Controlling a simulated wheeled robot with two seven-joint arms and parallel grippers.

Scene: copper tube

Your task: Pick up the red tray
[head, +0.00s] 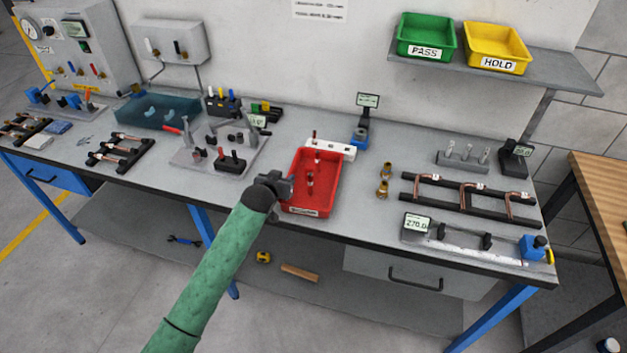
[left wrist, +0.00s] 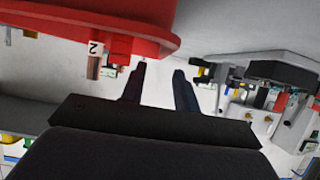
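The red tray (head: 333,195) sits on the grey bench near its front edge, with small copper fittings (head: 310,182) inside and a white label on its front. My left gripper (head: 287,184) is at the tray's left side, close to its front-left corner. In the left wrist view the two fingers (left wrist: 160,82) stand apart with nothing seen between them. The red tray also shows there (left wrist: 85,28), at the upper left, beyond the fingertips. Whether a finger touches the rim I cannot tell. My right gripper is not in view.
Left of the tray stands a grey fixture plate (head: 205,160) with clamps. A white block (head: 340,148) is close behind the tray. Brass fittings (head: 384,180) and a black rack with copper tubes (head: 465,195) lie to the right. Green (head: 426,36) and yellow (head: 496,48) bins sit on the shelf.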

